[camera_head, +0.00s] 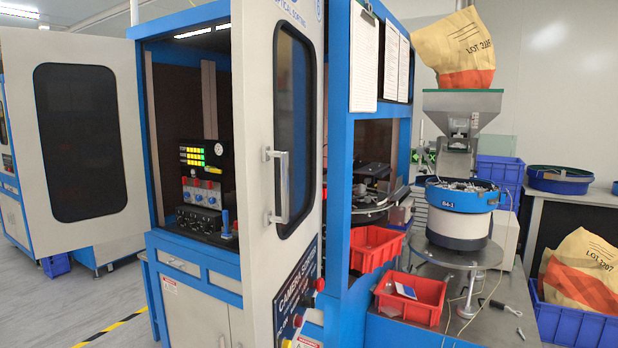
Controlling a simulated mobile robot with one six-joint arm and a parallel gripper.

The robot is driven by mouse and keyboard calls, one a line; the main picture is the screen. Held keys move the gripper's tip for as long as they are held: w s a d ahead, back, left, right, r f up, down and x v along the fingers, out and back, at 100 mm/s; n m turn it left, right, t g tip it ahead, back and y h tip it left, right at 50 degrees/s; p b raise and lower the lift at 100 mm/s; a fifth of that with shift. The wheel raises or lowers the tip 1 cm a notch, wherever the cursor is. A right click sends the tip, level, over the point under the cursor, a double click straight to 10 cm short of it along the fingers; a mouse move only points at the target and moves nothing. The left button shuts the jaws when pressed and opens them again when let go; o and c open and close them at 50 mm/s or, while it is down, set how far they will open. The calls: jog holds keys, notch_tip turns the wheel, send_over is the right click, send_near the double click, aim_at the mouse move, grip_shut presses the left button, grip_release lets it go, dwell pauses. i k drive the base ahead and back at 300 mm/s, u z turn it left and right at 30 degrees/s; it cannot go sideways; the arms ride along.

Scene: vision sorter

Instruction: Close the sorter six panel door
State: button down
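The sorter is a blue-framed cabinet (238,268) with an open front bay. A white door (110,60) with a dark rounded window stands swung open at the left of the bay. A second white door (255,130) stands open at the right of the bay, seen at a steep angle. It has a tall narrow window (295,130) and a pale vertical handle (283,188). I cannot tell from the picture which door is number six. My gripper is not in view.
Inside the bay are a lit display (192,154) and knobs. At right are red bins (410,297), a bowl feeder (460,215) on a metal table, and a blue crate (575,325) with a bag. Grey floor (50,300) with yellow-black tape is open at lower left.

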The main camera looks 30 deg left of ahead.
aim_at(277, 45)
jog(key=u, duration=1.5)
jog(key=i, duration=1)
jog(key=z, duration=0.8)
jog(key=k, duration=1.55)
jog(key=u, duration=0.6)
jog(key=i, duration=0.2)
jog(key=z, duration=0.2)
